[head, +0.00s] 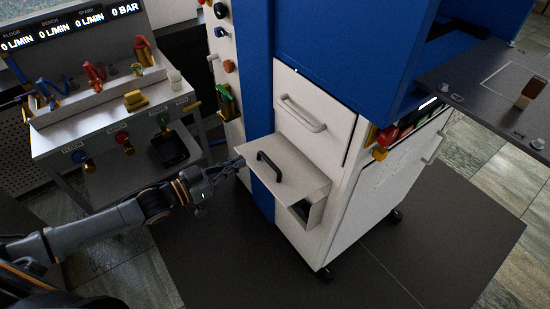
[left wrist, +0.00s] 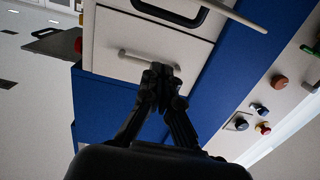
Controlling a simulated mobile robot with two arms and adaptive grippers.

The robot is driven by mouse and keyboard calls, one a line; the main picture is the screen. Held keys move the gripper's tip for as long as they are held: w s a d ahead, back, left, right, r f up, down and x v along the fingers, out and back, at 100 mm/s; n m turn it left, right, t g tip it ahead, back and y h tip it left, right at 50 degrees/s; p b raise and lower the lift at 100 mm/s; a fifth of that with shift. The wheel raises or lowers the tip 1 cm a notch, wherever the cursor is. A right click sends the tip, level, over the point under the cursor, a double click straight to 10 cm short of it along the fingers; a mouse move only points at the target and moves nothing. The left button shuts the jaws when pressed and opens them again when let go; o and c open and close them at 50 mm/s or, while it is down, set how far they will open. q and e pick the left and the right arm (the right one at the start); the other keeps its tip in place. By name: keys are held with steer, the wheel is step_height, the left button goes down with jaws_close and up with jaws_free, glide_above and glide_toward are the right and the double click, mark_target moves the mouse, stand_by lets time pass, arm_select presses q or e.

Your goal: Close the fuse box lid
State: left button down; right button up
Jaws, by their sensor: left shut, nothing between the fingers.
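The fuse box lid (head: 300,176) is a pale panel with a black handle (head: 269,169). It stands out from the front of the white cabinet, above a compartment (head: 304,211) whose dark inside shows at the right. My left gripper (head: 239,162) is shut and empty, at the lid's left edge; whether it touches the lid I cannot tell. In the left wrist view its closed fingertips (left wrist: 161,72) appear in front of the panel with a grey handle (left wrist: 133,56), and the black handle (left wrist: 172,14) shows at the top. My right gripper is in neither view.
Above the lid is a white panel with a grey bar handle (head: 302,114). A column with knobs and a green item (head: 224,92) stands left of the cabinet. A bench with coloured fittings (head: 110,85) is at the left. A dark plate (head: 478,85) juts out at the right.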

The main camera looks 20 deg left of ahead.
arm_select(q)
steer(key=p, duration=0.2)
glide_above(264, 171)
steer(key=x, duration=0.2)
steer(key=shift+r, duration=0.3)
steer(key=f, duration=0.1)
steer(key=s+f, duration=0.1)
steer(key=shift+a+f, duration=0.35)
steer(key=shift+f, duration=0.05)
steer(key=shift+s+a+f+p, duration=0.2)
steer(key=shift+s+f+p, duration=0.1)
steer(key=shift+f, duration=0.35)
